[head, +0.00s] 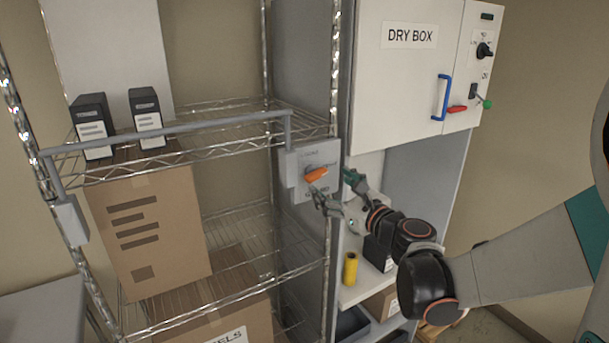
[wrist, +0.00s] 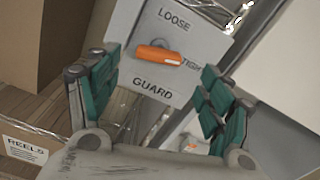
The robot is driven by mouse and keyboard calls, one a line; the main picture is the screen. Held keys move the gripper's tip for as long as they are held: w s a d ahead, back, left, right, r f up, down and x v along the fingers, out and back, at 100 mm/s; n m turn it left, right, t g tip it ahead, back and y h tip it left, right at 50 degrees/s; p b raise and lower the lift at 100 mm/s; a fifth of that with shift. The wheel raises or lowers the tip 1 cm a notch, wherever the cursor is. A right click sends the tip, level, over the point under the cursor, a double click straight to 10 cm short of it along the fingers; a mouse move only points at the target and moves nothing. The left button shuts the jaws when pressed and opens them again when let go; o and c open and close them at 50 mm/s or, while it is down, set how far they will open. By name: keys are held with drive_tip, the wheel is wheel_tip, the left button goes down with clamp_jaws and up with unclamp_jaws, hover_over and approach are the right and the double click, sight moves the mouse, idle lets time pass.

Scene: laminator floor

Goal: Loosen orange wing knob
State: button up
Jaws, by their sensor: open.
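The orange wing knob (head: 315,174) sits on a grey plate (head: 327,157) fixed at the front post of the wire shelf. In the wrist view the orange wing knob (wrist: 160,54) lies roughly level across the plate (wrist: 197,45), which reads LOOSE above, TIGHT at the right and GUARD below. My gripper (head: 336,190) is just right of the knob in the head view. In the wrist view my gripper (wrist: 152,95) is open, with its green-padded fingers either side of the plate's lower part. The knob shows between and beyond the fingers, and nothing is held.
A grey guard bar (head: 180,129) runs along the shelf front to the plate. Cardboard boxes (head: 150,230) fill the shelf at left. A white DRY BOX cabinet (head: 409,70) with a blue handle (head: 441,97) stands at right. A yellow cylinder (head: 350,269) stands below my gripper.

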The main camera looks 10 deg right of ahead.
sight(319, 177)
drive_tip(key=x, duration=0.6)
drive_tip(key=shift+p, duration=0.4)
drive_tip(key=c, duration=1.1)
